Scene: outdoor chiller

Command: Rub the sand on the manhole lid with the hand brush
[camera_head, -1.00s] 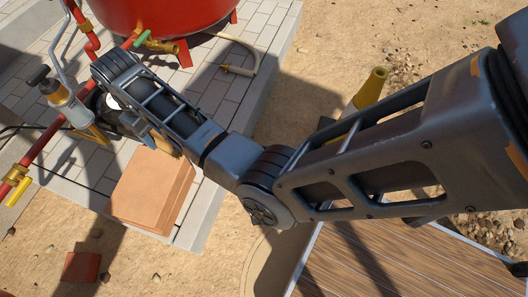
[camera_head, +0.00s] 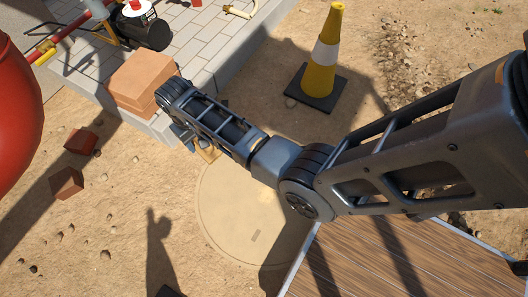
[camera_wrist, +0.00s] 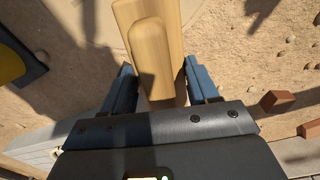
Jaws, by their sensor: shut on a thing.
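The manhole lid (camera_head: 235,220) is a round, pale, sandy disc set in the ground in the middle of the head view, partly hidden by my arm. Its sand is hard to tell from the ground around it. My gripper (camera_head: 198,146) is over the far left edge of the lid in the head view. In the wrist view my gripper (camera_wrist: 160,85) is shut on the wooden hand brush (camera_wrist: 150,45), whose pale handle runs up between the blue fingers. The brush's bristles are not visible. In the head view only a small wooden bit of the brush (camera_head: 209,153) shows under the gripper.
Terracotta blocks (camera_head: 143,78) sit on the paved platform's corner beside my gripper. A yellow cone (camera_head: 321,60) stands behind the lid. Loose bricks (camera_head: 80,141) lie at left. A wooden deck (camera_head: 370,260) borders the lid at right. A red tank (camera_head: 15,115) stands at far left.

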